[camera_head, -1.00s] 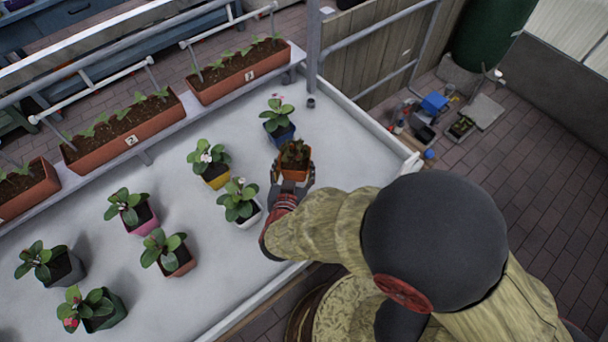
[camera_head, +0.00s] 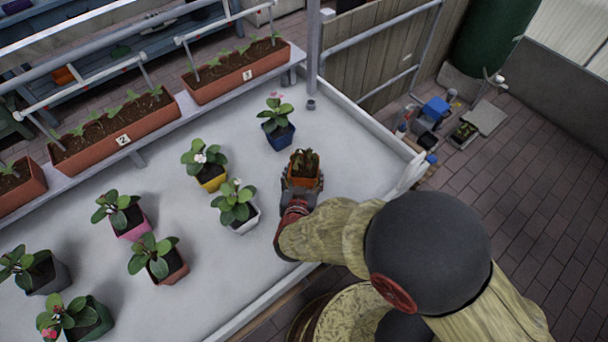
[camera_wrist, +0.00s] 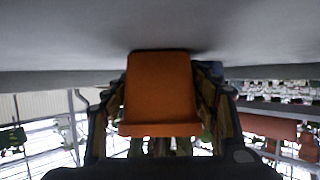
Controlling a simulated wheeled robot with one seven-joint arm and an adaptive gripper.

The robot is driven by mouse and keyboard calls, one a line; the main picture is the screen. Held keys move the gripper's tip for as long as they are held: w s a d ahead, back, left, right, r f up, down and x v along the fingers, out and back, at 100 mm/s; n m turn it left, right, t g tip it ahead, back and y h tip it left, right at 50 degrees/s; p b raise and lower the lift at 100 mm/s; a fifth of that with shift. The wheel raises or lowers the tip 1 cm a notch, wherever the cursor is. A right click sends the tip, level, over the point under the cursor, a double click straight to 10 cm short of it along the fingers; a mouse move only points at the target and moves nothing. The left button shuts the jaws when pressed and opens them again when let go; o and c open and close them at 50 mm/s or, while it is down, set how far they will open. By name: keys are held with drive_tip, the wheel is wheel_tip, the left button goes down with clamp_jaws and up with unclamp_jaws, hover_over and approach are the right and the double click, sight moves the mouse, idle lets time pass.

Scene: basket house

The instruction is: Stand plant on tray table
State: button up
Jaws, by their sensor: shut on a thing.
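An orange pot with a wilted brownish plant (camera_head: 303,165) is in my gripper (camera_head: 301,188) over the right part of the white tray table (camera_head: 340,130). In the wrist view the orange pot (camera_wrist: 160,92) fills the middle, with a finger of my gripper (camera_wrist: 160,115) on each side of it. The pot appears upside down there, close to the pale table surface (camera_wrist: 160,25). In the head view the plant looks upright. I cannot tell whether the pot's base touches the table.
A blue pot (camera_head: 280,138) stands behind the held plant, a white pot (camera_head: 243,222) to its left and a yellow pot (camera_head: 210,176) farther left. Several more plants stand at the left. Planter boxes (camera_head: 237,72) line the back edge. The table's right corner is clear.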

drive_tip(key=shift+f, duration=0.1)
drive_tip(key=o, duration=1.4)
drive_tip(key=shift+c, duration=0.2)
drive_tip(key=shift+o, duration=0.4)
drive_tip(key=shift+s+a+r, duration=0.1)
drive_tip(key=shift+s+r, duration=0.15)
drive_tip(key=shift+r, duration=0.05)
drive_tip(key=p+v, duration=0.4)
drive_tip(key=v, duration=0.5)
drive_tip(key=shift+s+r+p, duration=0.1)
drive_tip(key=shift+s+p, duration=0.1)
drive_tip(key=shift+p, duration=0.15)
drive_tip(key=shift+p+v, duration=0.3)
drive_tip(key=shift+v, duration=0.7)
